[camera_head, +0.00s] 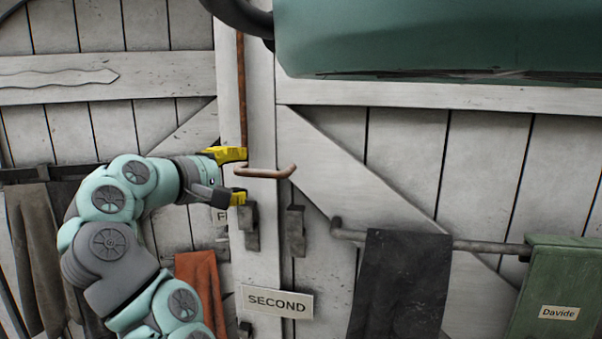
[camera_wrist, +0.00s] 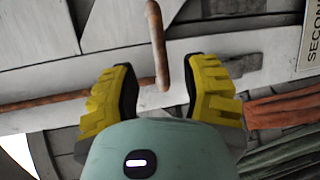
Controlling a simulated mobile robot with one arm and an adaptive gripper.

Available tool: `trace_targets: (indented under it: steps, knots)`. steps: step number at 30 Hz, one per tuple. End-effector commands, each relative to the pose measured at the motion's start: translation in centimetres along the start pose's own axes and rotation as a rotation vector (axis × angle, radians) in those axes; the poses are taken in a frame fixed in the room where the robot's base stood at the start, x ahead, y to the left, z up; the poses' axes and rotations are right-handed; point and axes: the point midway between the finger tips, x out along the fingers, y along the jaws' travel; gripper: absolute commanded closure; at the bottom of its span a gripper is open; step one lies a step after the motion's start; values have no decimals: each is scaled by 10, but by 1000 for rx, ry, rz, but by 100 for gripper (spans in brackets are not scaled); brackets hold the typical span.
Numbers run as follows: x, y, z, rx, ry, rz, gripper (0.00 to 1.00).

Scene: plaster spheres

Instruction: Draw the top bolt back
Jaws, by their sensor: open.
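The top bolt is a rusty brown rod (camera_head: 242,90) running vertically down a pale door board. Its lower end bends into a handle (camera_head: 270,172) that sticks out to the right with an upturned tip. My gripper (camera_head: 240,173) is open, with one yellow finger above the handle and one below it in the head view. In the wrist view the handle (camera_wrist: 159,45) reaches between the two yellow fingers of my gripper (camera_wrist: 161,95), apparently touching neither. The rod (camera_wrist: 45,103) runs off to the left there, partly hidden behind the left finger.
Dark metal brackets (camera_head: 295,230) sit below the handle. A "SECOND" sign (camera_head: 277,302) is lower on the door. A rail (camera_head: 480,246) with a dark cloth (camera_head: 400,285), an orange cloth (camera_head: 200,280) and a green box (camera_head: 555,285) are nearby. A large teal shape (camera_head: 430,40) blocks the upper right.

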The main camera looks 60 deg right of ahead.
Motion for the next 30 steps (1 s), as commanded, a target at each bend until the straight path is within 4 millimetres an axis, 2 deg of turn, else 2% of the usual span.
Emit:
trace_targets:
  steps: [1, 6, 12, 18, 27, 30]
  knots:
    - [10, 5, 7, 1, -17, -8, 54]
    - [32, 3, 7, -2, -16, -10, 54]
    - [49, 3, 6, 2, -14, -4, 54]
    - [56, 0, 6, 1, -14, -4, 54]
    - [56, 0, 4, 0, -10, -2, 52]
    - [55, 0, 4, 0, -9, -1, 63]
